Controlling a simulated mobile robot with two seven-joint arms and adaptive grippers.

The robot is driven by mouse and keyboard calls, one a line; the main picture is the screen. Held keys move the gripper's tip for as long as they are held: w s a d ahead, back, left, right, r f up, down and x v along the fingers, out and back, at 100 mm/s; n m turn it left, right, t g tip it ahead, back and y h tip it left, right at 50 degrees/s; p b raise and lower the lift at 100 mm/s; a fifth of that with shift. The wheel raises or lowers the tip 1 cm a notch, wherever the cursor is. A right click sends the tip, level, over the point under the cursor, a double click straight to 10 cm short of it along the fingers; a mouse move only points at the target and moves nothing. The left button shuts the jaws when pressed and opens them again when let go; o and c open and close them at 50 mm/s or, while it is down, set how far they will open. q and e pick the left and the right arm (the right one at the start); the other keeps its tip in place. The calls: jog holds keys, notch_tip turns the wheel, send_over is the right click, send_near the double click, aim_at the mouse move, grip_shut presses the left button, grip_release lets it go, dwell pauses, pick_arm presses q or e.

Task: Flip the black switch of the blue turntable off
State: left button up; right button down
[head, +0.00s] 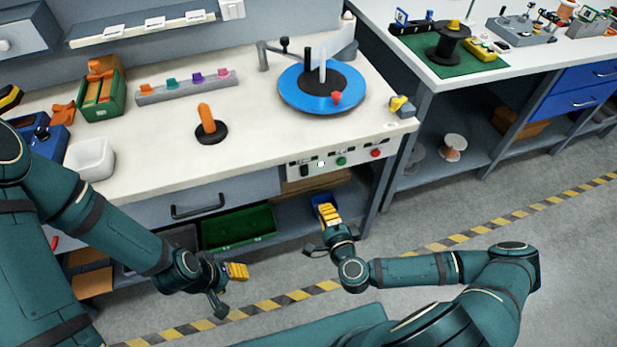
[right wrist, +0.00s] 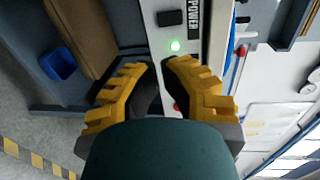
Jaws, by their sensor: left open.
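The blue turntable (head: 293,92) stands on the workbench with a black centre disc and a red knob-like piece on it. Its control panel (head: 358,160) is on the bench's front edge. The black switch (head: 305,170) is at the panel's left, and shows in the right wrist view (right wrist: 172,18) beside the POWER label (right wrist: 193,15). A green light (right wrist: 175,46) next to it is lit. My right gripper (right wrist: 161,66) is open and empty in front of the panel, apart from the switch; it shows below the panel in the head view (head: 327,214). My left gripper (head: 238,271) is open, low at the left.
A green button (head: 341,161) and a red button (head: 375,153) sit farther right on the panel. A drawer (head: 225,200) is left of it. A green bin (head: 238,229) and a blue bin (right wrist: 58,63) are below the bench. The benchtop's front middle is clear.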

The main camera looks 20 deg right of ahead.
aim_at(308, 175)
jog(key=shift+w, duration=0.1)
jog(key=w, duration=0.4)
jog(key=w+f+b, duration=0.1)
jog(key=w, duration=0.4)
jog(key=w+f+b, duration=0.1)
jog(key=w, duration=0.3)
jog(key=shift+w+a, duration=0.3)
jog(key=shift+w, duration=0.05)
jog(key=shift+w+d+f, duration=0.1)
jog(key=shift+w, duration=0.35)
jog(key=shift+b, duration=0.3)
